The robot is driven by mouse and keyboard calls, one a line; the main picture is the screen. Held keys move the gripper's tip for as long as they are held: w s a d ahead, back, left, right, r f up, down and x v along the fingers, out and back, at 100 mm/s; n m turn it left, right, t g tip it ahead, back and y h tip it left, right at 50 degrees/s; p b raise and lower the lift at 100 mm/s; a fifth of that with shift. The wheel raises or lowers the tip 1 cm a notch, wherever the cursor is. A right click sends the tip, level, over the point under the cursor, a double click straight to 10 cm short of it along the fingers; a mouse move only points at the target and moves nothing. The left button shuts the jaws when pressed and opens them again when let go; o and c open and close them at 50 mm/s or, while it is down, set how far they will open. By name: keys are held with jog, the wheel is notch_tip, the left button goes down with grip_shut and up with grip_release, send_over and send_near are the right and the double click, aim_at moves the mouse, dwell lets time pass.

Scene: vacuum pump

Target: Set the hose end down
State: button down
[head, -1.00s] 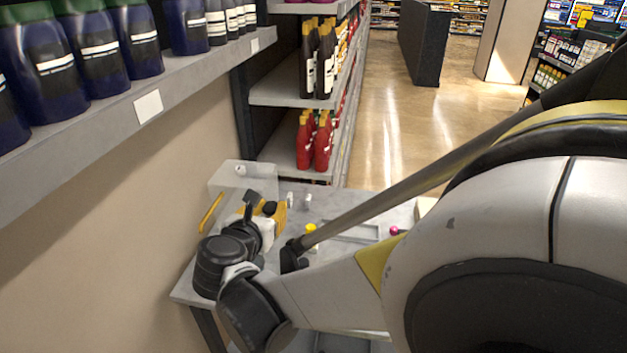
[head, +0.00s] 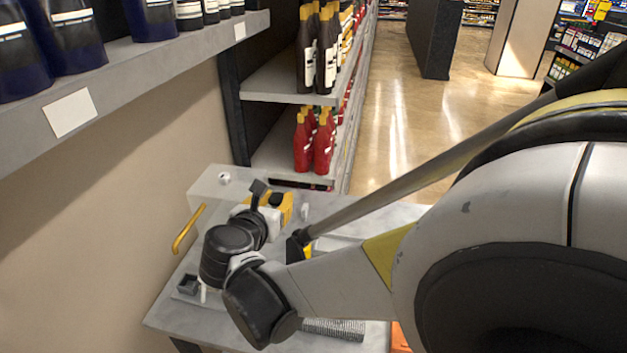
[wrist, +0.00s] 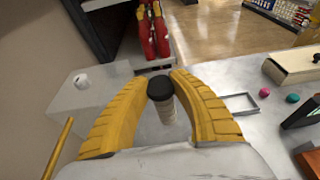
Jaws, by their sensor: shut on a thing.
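In the wrist view, my gripper's two yellow fingers (wrist: 160,85) are closed in around the hose end. The hose end (wrist: 168,108) is a pale ribbed piece with a black cap, standing out between the fingertips. Its lower part is hidden by the gripper body. In the head view, my gripper (head: 282,208) is over the far part of the grey table (head: 390,217), mostly hidden by my own wrist. The hose end cannot be made out clearly there. I cannot tell whether it touches the table.
A clear box (wrist: 88,92) with a small white piece on top stands at the left, by a yellow bar (wrist: 60,145). At the right are a grey frame (wrist: 240,103), a magenta ball (wrist: 268,92), a teal ball (wrist: 292,98) and a pale box (wrist: 296,64). Shelves with red bottles (head: 312,145) stand behind.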

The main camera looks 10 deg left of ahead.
jog(key=f+b, duration=0.1)
jog(key=f, duration=0.1)
jog(key=f+b, duration=0.3)
jog(key=shift+w+f, duration=0.25)
jog(key=shift+f, duration=0.05)
jog(key=shift+s+f+b, duration=0.15)
jog(key=shift+f+b, duration=0.45)
jog(key=shift+b, duration=0.1)
notch_tip(320, 180, down, 10)
jog(key=b, duration=0.4)
jog(key=shift+b, duration=0.4)
jog(key=shift+f, duration=0.2)
jog(key=c, duration=1.5)
grip_release()
jog(key=shift+o, duration=0.2)
jog(key=shift+r, duration=0.1)
